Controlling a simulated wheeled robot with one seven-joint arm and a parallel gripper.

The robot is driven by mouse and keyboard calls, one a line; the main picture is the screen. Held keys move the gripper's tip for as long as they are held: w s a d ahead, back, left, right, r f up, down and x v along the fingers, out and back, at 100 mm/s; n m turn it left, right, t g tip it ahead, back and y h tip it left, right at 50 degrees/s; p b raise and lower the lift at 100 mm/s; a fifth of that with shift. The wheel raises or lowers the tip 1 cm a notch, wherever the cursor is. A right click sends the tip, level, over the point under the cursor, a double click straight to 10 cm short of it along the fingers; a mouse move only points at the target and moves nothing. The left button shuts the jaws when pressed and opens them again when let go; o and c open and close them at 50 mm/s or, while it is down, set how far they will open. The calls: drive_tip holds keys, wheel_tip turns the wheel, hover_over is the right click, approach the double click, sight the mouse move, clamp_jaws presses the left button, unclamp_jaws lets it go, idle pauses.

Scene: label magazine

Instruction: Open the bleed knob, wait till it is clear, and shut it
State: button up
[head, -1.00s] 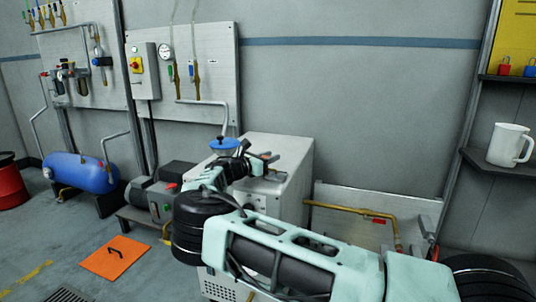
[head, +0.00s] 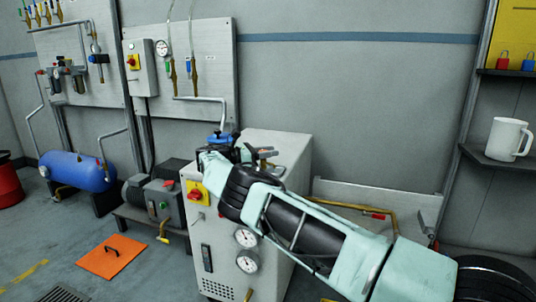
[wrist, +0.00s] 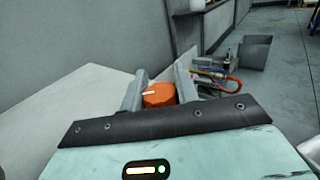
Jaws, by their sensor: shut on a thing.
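The bleed knob is an orange round knob with a white mark on top, seen in the wrist view (wrist: 158,97). In the head view only a small orange patch of it (head: 264,151) shows, on top of the grey cabinet (head: 283,145). My gripper (wrist: 160,82) has one grey finger on each side of the knob and is shut on it. The white mark points left in the wrist view. The lower part of the knob is hidden by my gripper body. No fluid or sight glass at the knob can be made out.
The cabinet front has a red switch on a yellow plate (head: 196,192) and two round gauges (head: 246,238). A blue funnel-like part (head: 221,138) stands behind my wrist. A wall shelf with a white mug (head: 507,139) is at the right. An orange floor plate (head: 112,256) lies at left.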

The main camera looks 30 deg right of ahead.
drive_tip(key=shift+f, duration=0.15)
drive_tip(key=o, duration=1)
drive_tip(key=shift+d, duration=0.1)
